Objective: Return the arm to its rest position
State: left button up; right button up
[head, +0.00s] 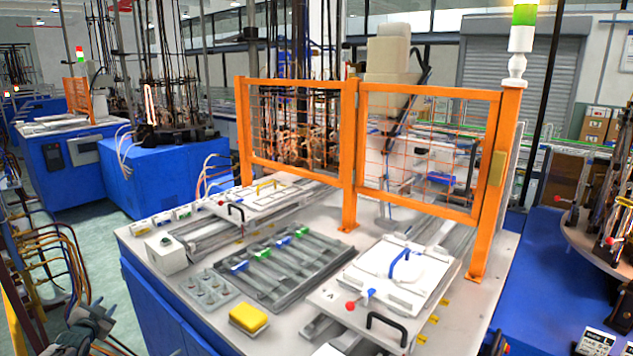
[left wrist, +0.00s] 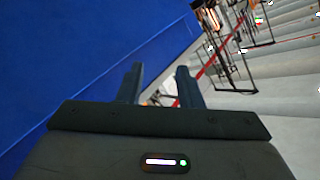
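My left gripper (head: 92,318) is low at the left edge of the head view, beside the machine table and apart from it. In the left wrist view its two fingers (left wrist: 160,72) stand apart with nothing between them, so it is open and empty. Blue surface and pale floor lie beyond the fingertips. I cannot make out my right gripper in the head view.
The white-topped blue table (head: 150,265) carries a grey slotted tray (head: 285,285), a yellow block (head: 248,318) and a white fixture plate (head: 385,285). An orange mesh guard (head: 348,150) stands behind them. Cables (head: 45,245) hang at the left, near my left arm.

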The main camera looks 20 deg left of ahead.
pick_arm(q)
jog(key=s+a+f+m+g, duration=0.1)
jog(key=s+f+g, duration=0.2)
jog(key=s+f, duration=0.6)
jog(key=s+a+f+m+g, duration=0.15)
jog(key=s+f+g, duration=0.25)
jog(key=s, duration=0.9)
jog(key=s+a+f+m+g, duration=0.1)
jog(key=s+a+f+g, duration=0.15)
jog(key=s+f, duration=0.65)
jog(key=s+d+f+n+g+h, duration=0.1)
jog(key=s+d+f, duration=0.2)
jog(key=d+f, duration=0.55)
jog(key=s+d+f+n+h, duration=0.1)
jog(key=s+d+f+h, duration=0.3)
jog(key=d, duration=0.7)
jog(key=s+d+f+g+y, duration=0.1)
jog(key=s+d+f, duration=0.1)
jog(key=d+f, duration=0.65)
jog(key=s+d+f+h, duration=0.1)
jog(key=d+f, duration=0.2)
jog(key=d, duration=0.9)
jog(key=d+f+n+h+b, duration=0.1)
jog(key=d+f, duration=0.3)
jog(key=d, duration=0.8)
jog(key=s+d+f+n+h+b, duration=0.1)
jog(key=d+f+h, duration=0.1)
jog(key=d, duration=1)
jog(key=shift+s+f, duration=0.3)
jog(key=shift+f, duration=0.6)
